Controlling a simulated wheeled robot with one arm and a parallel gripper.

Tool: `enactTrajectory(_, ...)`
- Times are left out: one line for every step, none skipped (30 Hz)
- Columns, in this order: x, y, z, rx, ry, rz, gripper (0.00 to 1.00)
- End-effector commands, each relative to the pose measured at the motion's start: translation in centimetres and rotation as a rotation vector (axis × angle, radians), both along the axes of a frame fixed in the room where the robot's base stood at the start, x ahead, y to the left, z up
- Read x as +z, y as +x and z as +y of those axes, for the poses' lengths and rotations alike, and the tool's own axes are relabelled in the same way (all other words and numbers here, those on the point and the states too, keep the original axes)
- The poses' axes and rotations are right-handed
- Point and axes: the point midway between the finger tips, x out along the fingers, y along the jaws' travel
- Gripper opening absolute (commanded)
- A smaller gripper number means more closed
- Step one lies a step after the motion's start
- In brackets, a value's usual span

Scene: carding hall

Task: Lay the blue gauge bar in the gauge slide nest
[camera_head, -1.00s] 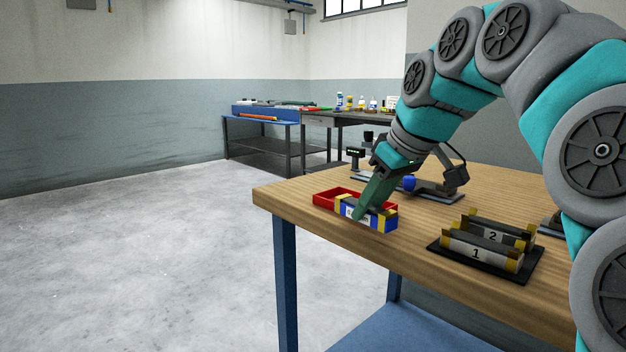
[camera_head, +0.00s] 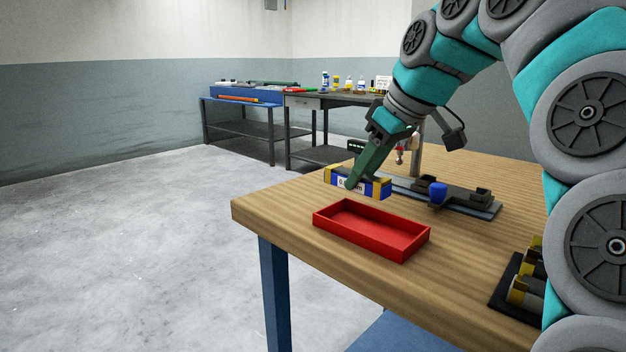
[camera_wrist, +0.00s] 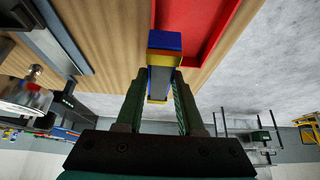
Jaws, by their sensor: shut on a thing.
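The blue gauge bar (camera_head: 376,189), with yellow bands and a pale label, is held above the table, behind the red tray. My gripper (camera_head: 354,180) is shut on it, and the bar lies roughly level. In the wrist view the bar (camera_wrist: 164,41) shows end-on between the fingers of my gripper (camera_wrist: 158,88). The gauge slide (camera_head: 478,207), a dark fixture on a grey-blue base with a blue knob (camera_head: 438,192), stands to the right of the bar. Its nest cannot be made out clearly, and my gripper and bar cover part of the left end.
The red tray (camera_head: 348,241) is empty on the wooden table (camera_head: 290,215), near its front left edge. A black rack (camera_head: 507,287) with bars is at the right, partly hidden by my arm. Benches with bottles stand behind.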

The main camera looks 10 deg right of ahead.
Motion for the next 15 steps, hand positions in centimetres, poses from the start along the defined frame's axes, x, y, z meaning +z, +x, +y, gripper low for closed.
enactTrajectory(-0.1,1.2,0.4,0.000,-0.001,0.004,0.00)
enactTrajectory(-0.2,1.9,0.6,0.001,-0.002,0.006,0.00)
enactTrajectory(-0.4,2.8,0.9,0.001,-0.002,0.007,0.00)
enactTrajectory(-0.4,3.4,1.2,0.002,-0.002,0.007,0.00)
enactTrajectory(-0.5,4.0,1.4,0.003,-0.001,0.007,0.00)
enactTrajectory(-0.6,4.8,1.7,0.003,-0.001,0.007,0.00)
enactTrajectory(-0.7,5.4,1.9,0.003,-0.001,0.008,0.00)
enactTrajectory(-0.7,6.1,2.1,0.002,-0.001,0.008,0.00)
enactTrajectory(-0.8,6.9,2.3,0.001,-0.001,0.006,0.00)
enactTrajectory(-0.7,7.4,2.4,0.001,-0.001,0.004,0.00)
enactTrajectory(-0.8,7.9,2.6,0.001,-0.001,0.004,0.00)
enactTrajectory(-0.9,8.7,2.9,0.001,-0.001,0.006,0.00)
enactTrajectory(-1.0,9.3,3.1,0.002,0.000,0.007,0.00)
enactTrajectory(-1.1,9.8,3.3,0.001,0.000,0.007,0.00)
enactTrajectory(-1.1,10.5,3.5,0.001,0.001,0.006,0.00)
